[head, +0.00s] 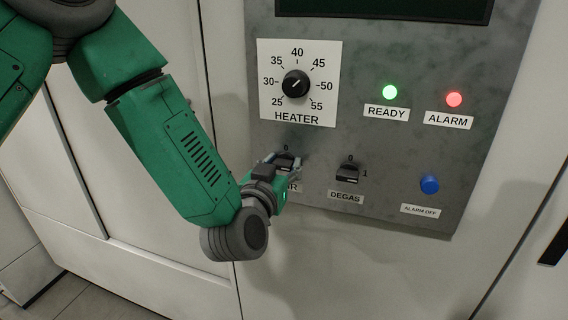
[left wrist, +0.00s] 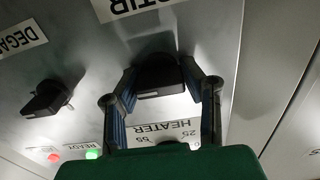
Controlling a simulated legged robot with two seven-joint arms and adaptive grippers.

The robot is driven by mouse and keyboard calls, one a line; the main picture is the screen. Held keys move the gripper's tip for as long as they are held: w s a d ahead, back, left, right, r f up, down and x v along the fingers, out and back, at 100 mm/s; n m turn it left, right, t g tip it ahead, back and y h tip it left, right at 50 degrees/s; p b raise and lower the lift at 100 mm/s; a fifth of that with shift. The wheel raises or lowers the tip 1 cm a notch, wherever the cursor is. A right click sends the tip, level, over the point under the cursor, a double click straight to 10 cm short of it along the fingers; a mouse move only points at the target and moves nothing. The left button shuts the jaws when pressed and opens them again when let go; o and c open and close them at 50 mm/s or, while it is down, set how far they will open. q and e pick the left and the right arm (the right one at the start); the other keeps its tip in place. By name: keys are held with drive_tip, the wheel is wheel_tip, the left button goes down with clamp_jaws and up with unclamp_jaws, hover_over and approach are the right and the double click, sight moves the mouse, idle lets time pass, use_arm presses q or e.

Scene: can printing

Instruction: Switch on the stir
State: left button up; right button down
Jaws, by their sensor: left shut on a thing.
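The black stir knob (head: 284,163) is on the grey control panel, below the heater dial, with a "0" above it. Its label is partly covered by my left gripper (head: 283,167) in the head view. In the left wrist view the knob (left wrist: 160,78) sits between the two fingers of my left gripper (left wrist: 166,76), which is shut on it. The upside-down STIR label (left wrist: 130,6) shows there at the top. The knob's exact turn angle is hard to tell. My right gripper is not in view.
The degas knob (head: 347,173) is just right of the stir knob. The heater dial (head: 296,85) is above. A green ready light (head: 390,92) and red alarm light (head: 454,99) are lit. A blue alarm-off button (head: 429,184) is at the lower right.

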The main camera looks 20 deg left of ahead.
use_arm(q)
drive_tip(key=o, duration=1.2)
drive_tip(key=shift+s, duration=0.1)
drive_tip(key=shift+c, duration=0.2)
drive_tip(key=shift+s, duration=0.1)
drive_tip(key=s, duration=0.7)
drive_tip(key=shift+s, duration=0.2)
drive_tip(key=shift+a, duration=0.1)
